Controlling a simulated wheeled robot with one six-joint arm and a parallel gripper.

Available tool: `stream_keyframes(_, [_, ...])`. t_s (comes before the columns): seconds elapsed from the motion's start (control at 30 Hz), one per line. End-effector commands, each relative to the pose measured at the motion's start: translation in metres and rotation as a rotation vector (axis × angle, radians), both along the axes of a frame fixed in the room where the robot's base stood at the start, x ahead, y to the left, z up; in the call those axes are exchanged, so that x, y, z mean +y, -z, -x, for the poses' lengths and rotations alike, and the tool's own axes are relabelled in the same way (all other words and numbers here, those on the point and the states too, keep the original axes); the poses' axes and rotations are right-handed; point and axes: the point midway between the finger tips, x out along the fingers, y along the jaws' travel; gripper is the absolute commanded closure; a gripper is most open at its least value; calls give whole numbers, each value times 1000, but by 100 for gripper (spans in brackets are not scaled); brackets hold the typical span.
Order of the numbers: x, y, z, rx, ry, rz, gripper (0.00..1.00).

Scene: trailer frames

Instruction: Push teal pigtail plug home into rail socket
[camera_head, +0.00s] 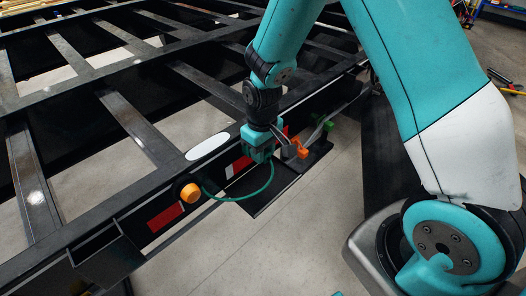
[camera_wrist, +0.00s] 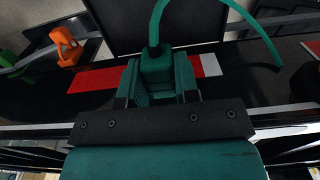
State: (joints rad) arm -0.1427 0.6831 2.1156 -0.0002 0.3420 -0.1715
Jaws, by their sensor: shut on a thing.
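The teal pigtail plug (camera_wrist: 157,66) sits between the fingers of my gripper (camera_wrist: 160,88) in the wrist view. My gripper (camera_head: 259,155) is shut on it, beside the dark trailer rail (camera_head: 140,190). The plug is mostly hidden by the gripper in the head view. The green cable (camera_head: 240,198) hangs in a slack loop from the gripper to the amber lamp on the rail. It also arcs up and right from the plug in the wrist view (camera_wrist: 262,28). I cannot make out the rail socket, nor whether the plug touches it.
The amber lamp (camera_head: 190,193) is left of the gripper. An orange part (camera_head: 296,149) and a green part (camera_head: 328,125) stand close on its right. Red-and-white tape (camera_wrist: 95,78) runs along the rail. Cross beams (camera_head: 137,125) lie behind. Bare floor (camera_head: 290,230) is in front.

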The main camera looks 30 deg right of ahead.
Motion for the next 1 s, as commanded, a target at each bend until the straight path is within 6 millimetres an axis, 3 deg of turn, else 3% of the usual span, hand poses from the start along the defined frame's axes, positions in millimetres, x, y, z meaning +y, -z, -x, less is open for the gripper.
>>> stream_keyframes(0.37, [2,0,-5,1,0,0,96])
stream_keyframes(0.4, [2,0,-6,1,0,0,69])
stream_keyframes(0.53, [2,0,-5,1,0,0,41])
stream_keyframes(0.83, [2,-2,-6,0,0,0,41])
stream_keyframes(1.0, [2,-22,-6,-5,0,-1,41])
